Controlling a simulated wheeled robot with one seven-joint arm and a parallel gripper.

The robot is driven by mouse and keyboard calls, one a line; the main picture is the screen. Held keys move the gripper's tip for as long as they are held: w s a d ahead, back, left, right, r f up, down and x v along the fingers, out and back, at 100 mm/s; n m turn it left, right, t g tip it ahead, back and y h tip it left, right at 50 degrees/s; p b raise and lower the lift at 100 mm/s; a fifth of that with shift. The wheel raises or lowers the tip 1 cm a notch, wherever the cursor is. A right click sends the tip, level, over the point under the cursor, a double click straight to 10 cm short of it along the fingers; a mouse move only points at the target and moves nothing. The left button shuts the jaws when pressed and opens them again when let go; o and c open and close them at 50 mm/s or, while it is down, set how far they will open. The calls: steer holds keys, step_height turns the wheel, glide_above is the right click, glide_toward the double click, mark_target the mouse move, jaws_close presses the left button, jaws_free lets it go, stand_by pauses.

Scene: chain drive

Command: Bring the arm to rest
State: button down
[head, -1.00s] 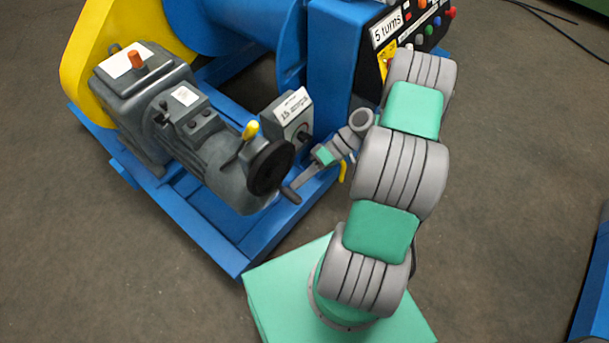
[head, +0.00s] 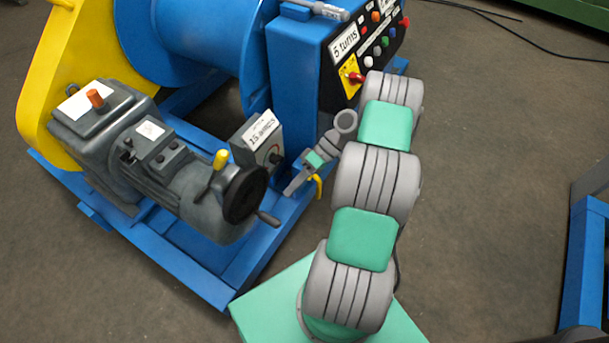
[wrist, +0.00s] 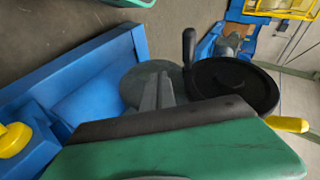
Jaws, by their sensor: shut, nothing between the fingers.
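My gripper (head: 291,190) is shut and empty in the head view. It points down and left above the blue base frame, with a visible gap to the crank handle of the black handwheel (head: 245,193). My grey and green arm rises from the green pedestal and bends toward the blue cabinet. In the wrist view, my grey fingers (wrist: 157,88) lie together beyond the green gripper body. The black handwheel (wrist: 233,86) with its upright handle is just right of them. I cannot judge that distance well there.
The grey gearmotor (head: 165,155) with a yellow lever (head: 221,160), a dial box (head: 258,140) and the blue control cabinet (head: 295,75) stand close around my gripper. A yellow guard (head: 60,60) is at left. Bare floor (head: 490,180) lies right of my arm.

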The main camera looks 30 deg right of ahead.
steer(key=d+f+p+v, duration=0.1)
steer(key=p+v, duration=0.1)
steer(key=v, duration=0.5)
steer(key=w+a+r+m+h+p, duration=0.1)
steer(key=w+a+r+h+p, duration=0.2)
steer(key=r, duration=0.5)
steer(key=w+a+r+h+p, duration=0.1)
steer(key=a+r+p, duration=0.2)
steer(key=a+r, duration=0.35)
steer(key=w+a+r+m+h+p, duration=0.15)
steer(key=r+p, duration=0.25)
steer(key=r, duration=0.6)
steer(key=s+a+r+m+t+h+p, duration=0.1)
steer(key=s+a+r+t+h+p, duration=0.1)
steer(key=s+r, duration=0.4)
steer(key=s+a+r+m+t+h+p, duration=0.1)
steer(key=s+a+r+t+h+p, duration=0.1)
steer(key=s+r+p, duration=0.4)
step_height(320, 180, up, 4)
steer(key=a+h, duration=0.1)
steer(key=a, duration=0.1)
steer(key=shift+a+r+h, duration=0.15)
steer(key=shift+a+h, duration=0.15)
steer(key=shift+h, duration=0.05)
